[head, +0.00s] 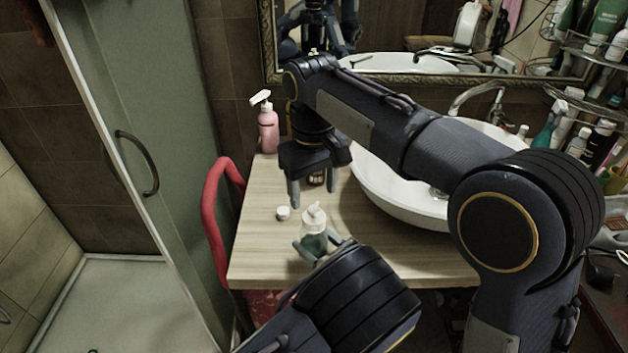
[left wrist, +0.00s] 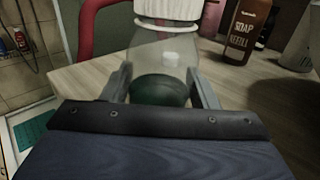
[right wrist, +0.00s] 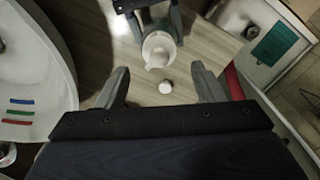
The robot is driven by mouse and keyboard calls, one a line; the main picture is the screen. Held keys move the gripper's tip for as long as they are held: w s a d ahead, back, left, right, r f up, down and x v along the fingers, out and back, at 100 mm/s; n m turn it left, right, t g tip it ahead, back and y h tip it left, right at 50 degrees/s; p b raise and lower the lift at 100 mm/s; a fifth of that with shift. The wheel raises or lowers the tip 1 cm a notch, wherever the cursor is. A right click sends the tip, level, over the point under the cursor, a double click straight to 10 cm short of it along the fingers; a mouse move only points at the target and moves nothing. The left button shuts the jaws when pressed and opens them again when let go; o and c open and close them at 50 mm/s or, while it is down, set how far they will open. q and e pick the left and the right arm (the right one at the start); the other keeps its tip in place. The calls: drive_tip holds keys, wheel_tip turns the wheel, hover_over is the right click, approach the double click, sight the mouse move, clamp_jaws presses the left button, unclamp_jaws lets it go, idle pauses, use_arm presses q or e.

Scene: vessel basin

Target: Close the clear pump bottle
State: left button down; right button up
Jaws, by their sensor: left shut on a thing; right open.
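The clear pump bottle (head: 312,240) stands upright near the front of the wooden counter, with dark green liquid low inside. Its white pump head (head: 313,216) sits on the neck; I cannot tell whether it is tightened. My left gripper (head: 320,250) is shut around the bottle's body, one finger on each side, as the left wrist view shows (left wrist: 158,82). My right gripper (head: 312,192) is open and empty, pointing down above the counter behind the bottle. A small white cap (head: 283,213) lies on the counter; in the right wrist view the cap (right wrist: 166,87) shows between the open fingers.
A brown soap refill bottle (left wrist: 243,30) stands behind, partly hidden by my right gripper in the head view. A pink spray bottle (head: 268,132) stands at the back left. The white basin (head: 395,205) is to the right, and a red chair back (head: 212,215) is left.

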sight(314, 209)
drive_tip(key=n, duration=0.5)
drive_tip(key=shift+r+n, duration=0.15)
drive_tip(key=shift+n, duration=0.15)
drive_tip(key=n, duration=0.2)
drive_tip(key=shift+r+n, duration=0.1)
drive_tip(key=shift+n, duration=0.3)
drive_tip(key=n, duration=0.4)
drive_tip(key=shift+r+n, duration=0.1)
drive_tip(key=shift+n, duration=0.3)
drive_tip(key=n, duration=0.5)
drive_tip(key=shift+r, duration=0.15)
drive_tip(key=n, duration=0.7)
drive_tip(key=shift+r, duration=0.2)
drive_tip(key=shift+f, duration=4.05)
